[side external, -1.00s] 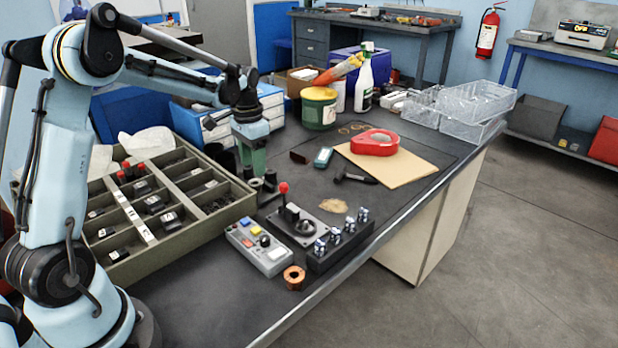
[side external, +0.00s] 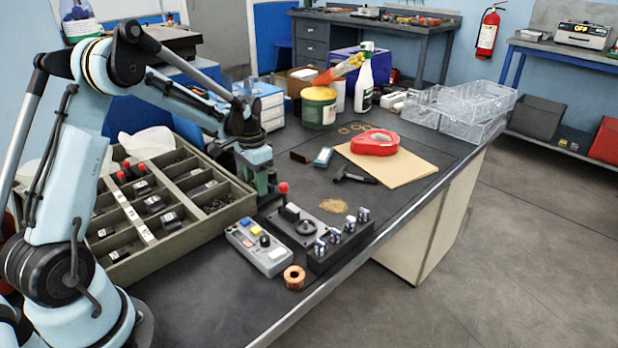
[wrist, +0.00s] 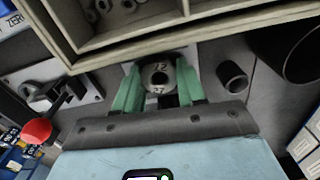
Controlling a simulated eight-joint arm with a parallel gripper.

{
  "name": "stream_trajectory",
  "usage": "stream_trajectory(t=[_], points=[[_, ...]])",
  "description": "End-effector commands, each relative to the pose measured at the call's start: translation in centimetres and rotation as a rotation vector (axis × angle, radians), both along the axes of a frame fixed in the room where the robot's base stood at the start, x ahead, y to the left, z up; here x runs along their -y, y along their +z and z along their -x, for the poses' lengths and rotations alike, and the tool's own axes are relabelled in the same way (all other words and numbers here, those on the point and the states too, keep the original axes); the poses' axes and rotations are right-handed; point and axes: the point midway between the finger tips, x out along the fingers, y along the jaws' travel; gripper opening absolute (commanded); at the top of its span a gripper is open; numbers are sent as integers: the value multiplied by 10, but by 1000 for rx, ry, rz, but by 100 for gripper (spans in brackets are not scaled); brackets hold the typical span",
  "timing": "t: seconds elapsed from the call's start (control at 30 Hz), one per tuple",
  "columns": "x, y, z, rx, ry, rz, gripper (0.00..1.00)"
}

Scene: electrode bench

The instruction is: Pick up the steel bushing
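My gripper has green fingers and hangs low over the bench beside the divided tray in the side external view (side external: 262,186). In the side external view the piece is hidden by my gripper.
A dark hollow cylinder (wrist: 232,78) stands just right of the fingers in the wrist view. The tray (side external: 215,226) walls are close by. A red-knobbed lever unit (side external: 305,228), a button box (side external: 258,248) and a copper ring (side external: 295,277) stand nearer the front edge.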

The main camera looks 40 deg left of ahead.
Motion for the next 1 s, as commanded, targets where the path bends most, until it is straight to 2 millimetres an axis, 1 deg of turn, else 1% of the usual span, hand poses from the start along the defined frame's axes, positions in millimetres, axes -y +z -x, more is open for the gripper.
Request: stream_trajectory(t=[0.03, 0.13, 0.17, 0.43, 0.57, 0.67, 0.77, 0.83, 1.0], points=[[0, 0, 0, 0, 0, -1, 24], [0, 0, 0, 1, 0, -1, 9], [0, 0, 0, 1, 0, -1, 6], [0, 1, 0, 1, 0, -1, 6], [0, 6, 0, 0, 0, -1, 6], [0, 16, 0, 0, 0, -1, 6], [0, 30, 0, -1, 1, -1, 6], [0, 44, 0, -2, 1, -1, 6], [42, 65, 6, -2, -5, 0, 6]])
